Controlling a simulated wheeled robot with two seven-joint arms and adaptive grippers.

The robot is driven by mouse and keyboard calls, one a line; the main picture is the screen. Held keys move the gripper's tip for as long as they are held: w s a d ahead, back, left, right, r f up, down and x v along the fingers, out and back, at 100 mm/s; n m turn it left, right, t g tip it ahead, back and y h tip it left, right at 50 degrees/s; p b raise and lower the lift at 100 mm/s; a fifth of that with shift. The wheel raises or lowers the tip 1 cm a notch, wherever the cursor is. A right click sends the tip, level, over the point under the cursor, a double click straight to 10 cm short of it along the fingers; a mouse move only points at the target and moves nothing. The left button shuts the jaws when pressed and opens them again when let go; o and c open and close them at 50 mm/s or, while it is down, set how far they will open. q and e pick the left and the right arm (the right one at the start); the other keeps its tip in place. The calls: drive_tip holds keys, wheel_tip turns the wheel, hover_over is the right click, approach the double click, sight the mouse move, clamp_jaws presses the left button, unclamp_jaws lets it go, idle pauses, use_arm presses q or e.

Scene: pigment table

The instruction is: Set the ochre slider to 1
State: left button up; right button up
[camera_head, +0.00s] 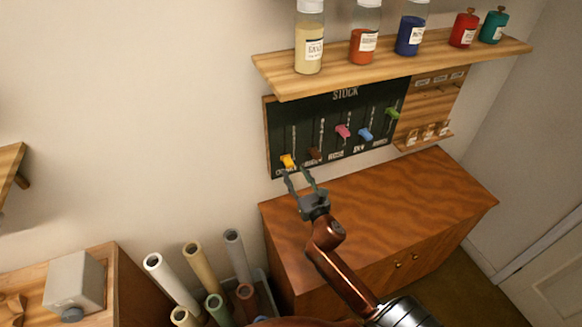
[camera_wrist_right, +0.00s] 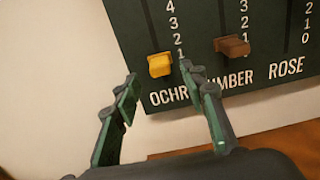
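The ochre slider is a yellow knob (camera_head: 288,160) at the lower left of the dark STOCK board (camera_head: 345,104). In the right wrist view the knob (camera_wrist_right: 160,64) sits near the bottom of its slot, slightly below the printed 1; the 0 mark is hidden. My right gripper (camera_head: 296,174) is open and empty, just below the knob. In the wrist view its fingertips (camera_wrist_right: 159,78) are spread to either side of and below the knob, with the right one close to it. Contact cannot be told. My left gripper is not in view.
The brown umber knob (camera_wrist_right: 232,46) is right of the ochre one; pink (camera_head: 343,131), blue (camera_head: 366,134) and green (camera_head: 392,113) knobs follow. A shelf (camera_head: 400,62) with bottles overhangs the board. A wooden cabinet (camera_head: 400,195) stands below, its top clear.

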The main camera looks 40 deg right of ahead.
drive_tip(key=v, duration=0.6)
drive_tip(key=shift+w, duration=0.1)
idle(0.4)
